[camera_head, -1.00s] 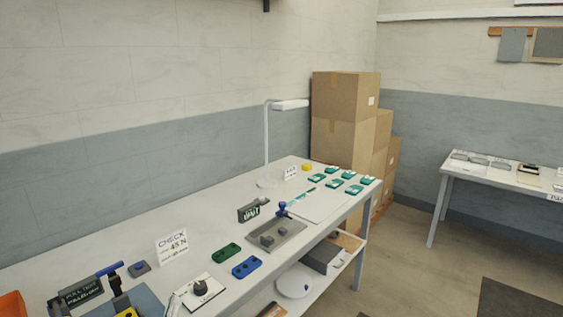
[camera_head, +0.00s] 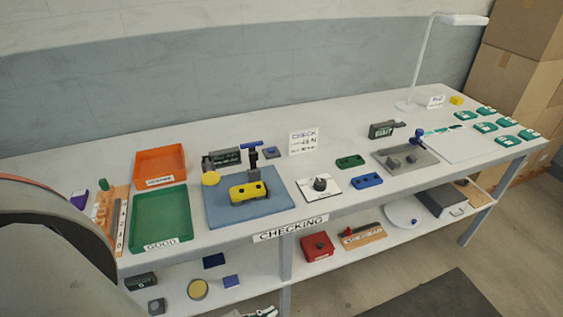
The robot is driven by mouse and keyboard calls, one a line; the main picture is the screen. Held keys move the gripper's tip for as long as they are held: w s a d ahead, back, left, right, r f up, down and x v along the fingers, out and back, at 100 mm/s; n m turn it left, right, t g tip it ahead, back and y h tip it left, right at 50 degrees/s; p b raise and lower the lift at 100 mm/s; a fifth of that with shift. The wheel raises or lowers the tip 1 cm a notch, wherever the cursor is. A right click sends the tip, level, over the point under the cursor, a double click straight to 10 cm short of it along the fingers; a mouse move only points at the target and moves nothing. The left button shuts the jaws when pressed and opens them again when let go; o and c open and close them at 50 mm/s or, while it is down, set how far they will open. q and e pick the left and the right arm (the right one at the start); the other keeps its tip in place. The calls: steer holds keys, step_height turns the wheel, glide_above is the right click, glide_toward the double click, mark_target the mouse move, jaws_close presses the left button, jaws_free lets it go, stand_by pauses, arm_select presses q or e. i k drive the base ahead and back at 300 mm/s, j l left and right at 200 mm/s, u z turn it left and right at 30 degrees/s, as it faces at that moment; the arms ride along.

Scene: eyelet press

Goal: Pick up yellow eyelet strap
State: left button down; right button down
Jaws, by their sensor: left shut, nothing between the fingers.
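The yellow eyelet strap (camera_head: 240,194) lies flat on a blue-grey mat (camera_head: 275,207) at the middle left of the bench. It has two dark holes. A dark upright press with a blue handle (camera_head: 252,145) stands right behind it, and I cannot tell whether they touch. A large grey and black part of my left arm and gripper (camera_head: 60,225) fills the left edge, close to the camera and well away from the strap. I cannot make out its fingertips, and nothing shows held. My right gripper is not in view.
An orange tray (camera_head: 161,149) and a green tray (camera_head: 190,222) stand left of the mat. A yellow disc (camera_head: 211,178) lies at the mat's back left corner. Green (camera_head: 350,161) and blue straps (camera_head: 367,181) lie to the right.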

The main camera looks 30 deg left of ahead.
mark_target(245, 192)
steer(key=u, duration=1.4)
